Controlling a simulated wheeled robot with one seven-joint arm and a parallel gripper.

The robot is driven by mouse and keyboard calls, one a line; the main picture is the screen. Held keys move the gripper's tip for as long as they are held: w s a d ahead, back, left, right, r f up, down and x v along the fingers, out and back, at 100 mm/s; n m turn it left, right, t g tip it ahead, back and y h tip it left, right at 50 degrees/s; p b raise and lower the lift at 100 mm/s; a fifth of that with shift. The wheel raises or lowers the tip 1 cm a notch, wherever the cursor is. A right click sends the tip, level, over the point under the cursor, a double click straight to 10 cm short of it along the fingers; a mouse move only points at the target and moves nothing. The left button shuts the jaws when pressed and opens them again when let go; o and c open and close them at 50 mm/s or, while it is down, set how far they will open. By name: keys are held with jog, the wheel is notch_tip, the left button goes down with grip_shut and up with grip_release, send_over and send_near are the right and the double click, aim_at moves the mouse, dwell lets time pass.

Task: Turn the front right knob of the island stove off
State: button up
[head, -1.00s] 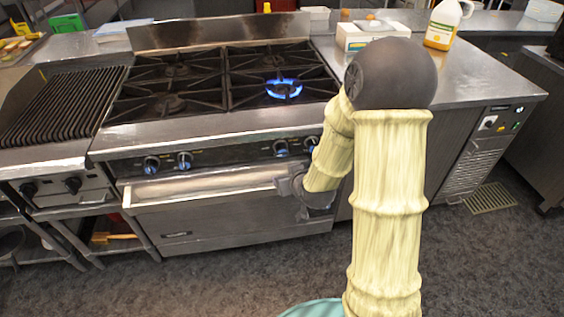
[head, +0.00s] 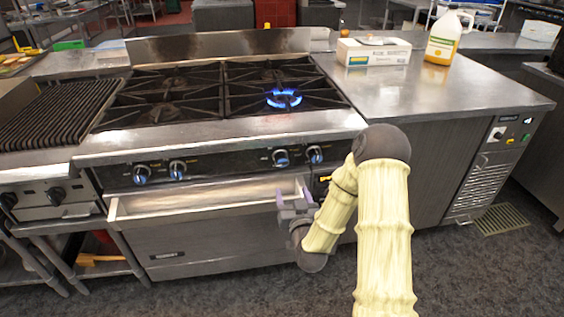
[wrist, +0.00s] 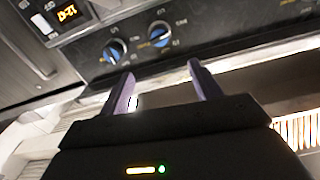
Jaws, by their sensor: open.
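The island stove (head: 230,130) has a blue flame on its front right burner (head: 284,98). On its front panel, two knobs sit at the left and two at the right: the rightmost knob (head: 315,154) and its left neighbour (head: 281,157). Which one serves the lit burner is not clear. The wrist view shows this pair, the rightmost knob (wrist: 115,50) beside an orange display and its neighbour (wrist: 160,33). My gripper (head: 292,195) is open and empty, below the right pair and apart from them. Its purple fingers (wrist: 162,75) point toward the panel.
The oven door (head: 210,230) is tipped partly open at the top, close to my gripper. A grill (head: 60,110) stands at the left. A counter (head: 430,95) with a white box (head: 373,50) and a jug (head: 443,38) is at the right. Floor in front is free.

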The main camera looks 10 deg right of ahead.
aim_at(283, 163)
jog(key=w, duration=1.7)
jog(key=shift+w, duration=0.25)
jog(key=c, duration=1)
